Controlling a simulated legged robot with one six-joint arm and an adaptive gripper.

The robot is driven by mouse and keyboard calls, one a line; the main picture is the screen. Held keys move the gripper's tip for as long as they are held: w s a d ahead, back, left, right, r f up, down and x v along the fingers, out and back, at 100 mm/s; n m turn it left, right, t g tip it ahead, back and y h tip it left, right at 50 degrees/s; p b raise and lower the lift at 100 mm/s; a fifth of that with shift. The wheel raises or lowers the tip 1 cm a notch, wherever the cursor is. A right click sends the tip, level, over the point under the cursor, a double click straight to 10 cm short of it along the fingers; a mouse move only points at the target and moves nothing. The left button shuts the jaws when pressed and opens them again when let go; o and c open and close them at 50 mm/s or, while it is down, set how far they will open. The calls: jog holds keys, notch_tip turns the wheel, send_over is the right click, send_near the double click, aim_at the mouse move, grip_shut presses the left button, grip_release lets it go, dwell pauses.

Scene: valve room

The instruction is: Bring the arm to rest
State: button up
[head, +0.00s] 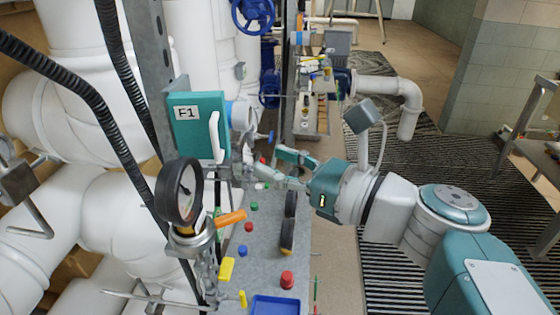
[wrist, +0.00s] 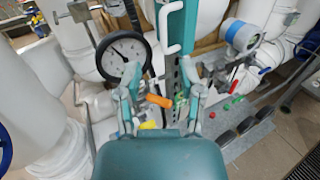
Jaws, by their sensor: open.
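My gripper (head: 272,170) is at the end of my outstretched arm, which reaches in from the lower right in the head view. Its fingers point left, over the grey panel and to the right of the teal F1 box (head: 203,128). In the wrist view my gripper (wrist: 159,100) shows its two fingers spread apart, with nothing held between them. An orange handle (wrist: 160,101) shows in the gap between the fingers, farther off. Whether either finger touches anything cannot be told.
A pressure gauge (head: 180,192) and the orange handle (head: 231,217) stand left of my gripper. The grey panel (head: 262,262) carries several coloured buttons and a blue tray (head: 275,306). White pipes (head: 120,215) fill the left. Open grating (head: 400,150) lies to the right.

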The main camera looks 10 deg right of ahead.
dwell(0.3)
jog(key=s+d+f+n+g+h, duration=0.1)
jog(key=s+f+n+g+h, duration=0.15)
jog(key=f+n, duration=0.45)
jog(key=s+f+n+g+h, duration=0.1)
jog(key=f+n+g+h, duration=0.25)
jog(key=f+n, duration=0.3)
jog(key=s+d+f+n+h, duration=0.1)
jog(key=d+f+n+h, duration=0.4)
jog(key=n, duration=0.8)
jog(key=d+h, duration=0.2)
jog(key=d, duration=0.2)
jog(key=shift+s+f, duration=0.2)
